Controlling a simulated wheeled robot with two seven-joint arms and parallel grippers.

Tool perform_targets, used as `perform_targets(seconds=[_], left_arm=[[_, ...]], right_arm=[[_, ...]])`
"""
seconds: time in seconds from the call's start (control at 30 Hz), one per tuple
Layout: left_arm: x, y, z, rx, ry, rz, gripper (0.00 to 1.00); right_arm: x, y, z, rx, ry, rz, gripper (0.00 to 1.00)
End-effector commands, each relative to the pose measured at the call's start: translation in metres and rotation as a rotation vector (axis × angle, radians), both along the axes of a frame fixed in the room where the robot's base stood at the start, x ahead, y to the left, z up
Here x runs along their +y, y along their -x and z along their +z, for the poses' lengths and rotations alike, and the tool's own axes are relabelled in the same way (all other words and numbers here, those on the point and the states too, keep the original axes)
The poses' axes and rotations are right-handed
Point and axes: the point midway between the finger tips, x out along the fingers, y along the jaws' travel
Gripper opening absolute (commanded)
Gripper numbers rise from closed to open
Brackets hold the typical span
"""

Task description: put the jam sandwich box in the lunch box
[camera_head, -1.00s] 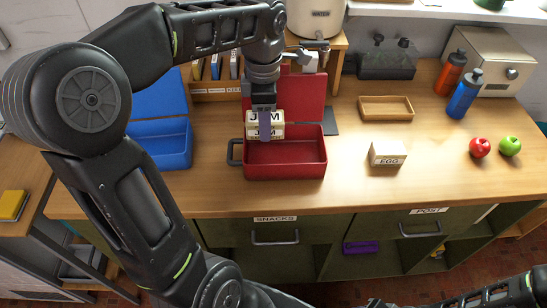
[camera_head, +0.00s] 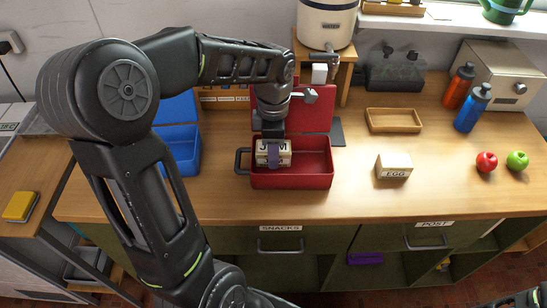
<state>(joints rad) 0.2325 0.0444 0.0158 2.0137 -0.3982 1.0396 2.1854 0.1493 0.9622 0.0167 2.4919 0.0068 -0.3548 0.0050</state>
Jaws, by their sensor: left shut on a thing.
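The jam sandwich box (camera_head: 285,159) is a pale box with dark "JAM" lettering. My left gripper (camera_head: 272,157) is shut on it, and one finger covers the middle of the lettering. The box is in or just over the left part of the open red lunch box (camera_head: 293,182); I cannot tell whether it touches the floor. The red lid stands up at the back, partly hidden by my left arm. My right gripper is not clearly in view; only part of my right arm shows at the lower right edge.
An egg sandwich box (camera_head: 394,167) stands right of the red box. A blue open box (camera_head: 186,150) is at left, partly behind my arm. A wooden tray (camera_head: 393,121), two bottles (camera_head: 471,108) and two apples (camera_head: 486,162) are farther right. The counter's front is clear.

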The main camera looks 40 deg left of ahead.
Motion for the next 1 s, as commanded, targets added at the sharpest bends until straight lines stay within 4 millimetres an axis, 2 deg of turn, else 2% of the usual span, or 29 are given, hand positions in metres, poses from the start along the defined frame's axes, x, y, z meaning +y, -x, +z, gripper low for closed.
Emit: perform_targets(seconds=[0.23, 0.63, 0.67, 0.9, 1.0], left_arm=[[0.000, 0.001, -0.031, 0.004, 0.002, 0.001, 0.00], [0.000, 0.001, -0.038, 0.002, 0.001, 0.000, 0.00], [0.000, 0.001, -0.038, 0.002, 0.001, 0.000, 0.46], [0.000, 0.001, -0.037, 0.002, 0.001, 0.000, 0.66], [0.000, 0.001, -0.037, 0.002, 0.001, 0.000, 0.67]], right_arm=[[0.000, 0.001, 0.005, 0.001, 0.001, -0.001, 0.36], [0.000, 0.000, 0.000, 0.001, 0.001, -0.001, 0.36], [0.000, 0.000, 0.001, 0.001, 0.001, 0.000, 0.36], [0.000, 0.000, 0.002, 0.001, 0.000, 0.000, 0.36], [0.000, 0.000, 0.002, 0.001, 0.000, 0.000, 0.36]])
